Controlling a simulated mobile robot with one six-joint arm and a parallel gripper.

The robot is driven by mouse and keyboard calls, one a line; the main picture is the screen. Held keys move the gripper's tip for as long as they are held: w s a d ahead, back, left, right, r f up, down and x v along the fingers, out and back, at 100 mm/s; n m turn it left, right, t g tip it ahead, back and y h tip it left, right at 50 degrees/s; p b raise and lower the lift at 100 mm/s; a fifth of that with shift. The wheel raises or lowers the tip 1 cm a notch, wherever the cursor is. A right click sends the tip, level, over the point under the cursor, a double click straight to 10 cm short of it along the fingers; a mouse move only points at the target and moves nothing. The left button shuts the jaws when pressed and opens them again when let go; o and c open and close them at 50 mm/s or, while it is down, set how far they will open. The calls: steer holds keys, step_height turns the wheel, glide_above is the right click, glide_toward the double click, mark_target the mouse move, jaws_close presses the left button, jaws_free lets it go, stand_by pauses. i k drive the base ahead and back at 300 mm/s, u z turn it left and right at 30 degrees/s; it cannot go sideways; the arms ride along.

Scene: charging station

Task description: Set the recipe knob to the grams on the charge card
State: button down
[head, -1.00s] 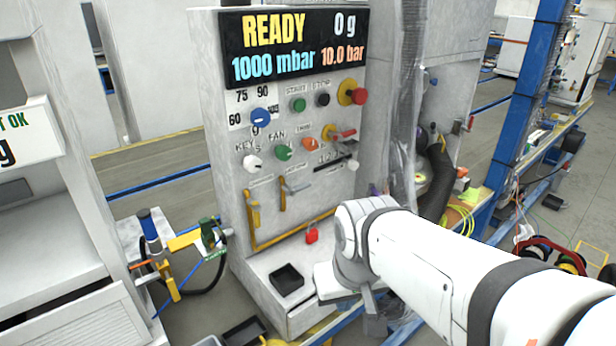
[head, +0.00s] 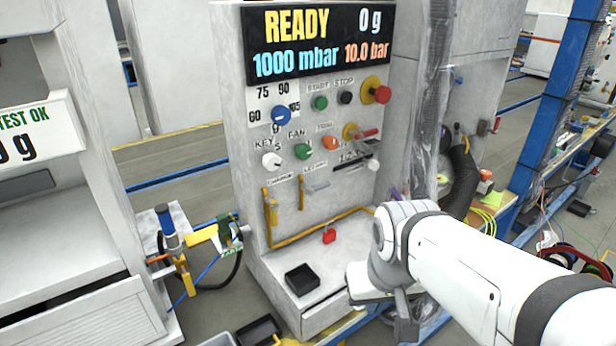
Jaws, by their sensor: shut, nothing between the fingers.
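The blue knob (head: 281,115) is on the upper left of the station's control panel (head: 235,100). A scale reading 60, 75, 90 and 105 surrounds it, with a label below partly hidden. I cannot tell exactly which number its pointer faces. The display (head: 318,42) above reads READY, 0 g, 1000 mbar and 10.0 bar. I cannot make out a charge card. My gripper (head: 404,322) hangs low in front of the station's lower right, shut and empty, well below the blue knob and to its right. My wrist hides part of the ledge.
Near the blue knob are a green START button (head: 320,103), a black STOP button (head: 346,98) and a red button (head: 381,95). A white key knob (head: 271,160) is below. A black tray (head: 302,280) and a red padlock (head: 329,236) are lower down.

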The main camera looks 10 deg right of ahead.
mark_target(280, 114)
steer(key=u, duration=2.25)
steer(key=k, duration=1.25)
steer(key=z, duration=1.25)
steer(key=i, duration=1)
